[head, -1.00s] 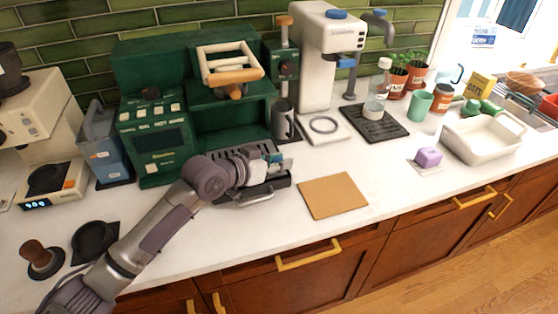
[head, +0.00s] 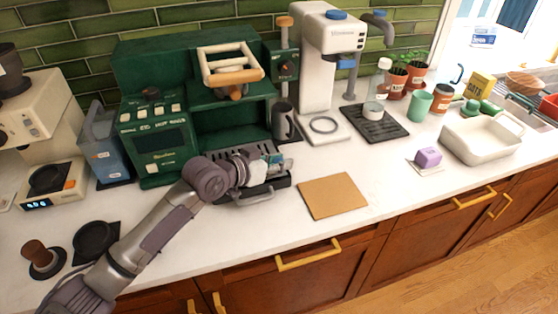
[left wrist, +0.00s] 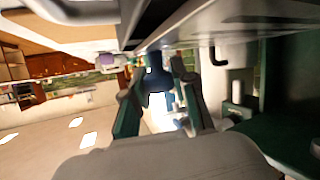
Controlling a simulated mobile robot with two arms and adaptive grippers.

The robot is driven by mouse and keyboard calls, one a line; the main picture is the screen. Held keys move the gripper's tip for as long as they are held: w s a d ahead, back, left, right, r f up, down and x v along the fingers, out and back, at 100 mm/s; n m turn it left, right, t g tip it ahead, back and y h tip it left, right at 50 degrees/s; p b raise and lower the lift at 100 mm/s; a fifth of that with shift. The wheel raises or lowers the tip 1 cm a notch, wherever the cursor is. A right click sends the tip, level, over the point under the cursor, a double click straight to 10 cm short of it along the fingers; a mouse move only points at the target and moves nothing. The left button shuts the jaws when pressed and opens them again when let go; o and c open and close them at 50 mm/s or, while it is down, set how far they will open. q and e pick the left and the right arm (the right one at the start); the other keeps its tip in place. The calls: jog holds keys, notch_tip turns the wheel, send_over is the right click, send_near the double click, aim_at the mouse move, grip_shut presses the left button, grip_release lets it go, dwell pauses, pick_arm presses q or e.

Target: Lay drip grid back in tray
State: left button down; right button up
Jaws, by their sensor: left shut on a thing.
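The green coffee machine's dark drip tray (head: 262,190) sits at its front on the counter, with a curved handle at its front edge. The grey slotted drip grid (head: 262,149) shows just behind my left gripper, over the tray area; how far it is seated cannot be told. My left gripper (head: 281,164) is shut on the drip grid above the tray, and the hand hides part of both. In the left wrist view the fingers (left wrist: 160,98) close around a small dark blue part, with a slotted metal surface above. My right gripper is not in view.
The green coffee machine (head: 160,140) stands right behind the tray, with a grey pitcher (head: 284,122) to its right. A brown board (head: 332,195) lies at the right front. A portafilter-like dark ring (head: 95,240) and tamper (head: 40,258) lie at left. The front counter is otherwise clear.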

pick_arm(q)
jog(key=shift+f, duration=0.2)
dwell(0.4)
jog(key=c, duration=0.8)
grip_release()
jog(key=shift+c, duration=0.2)
jog(key=v, duration=1.2)
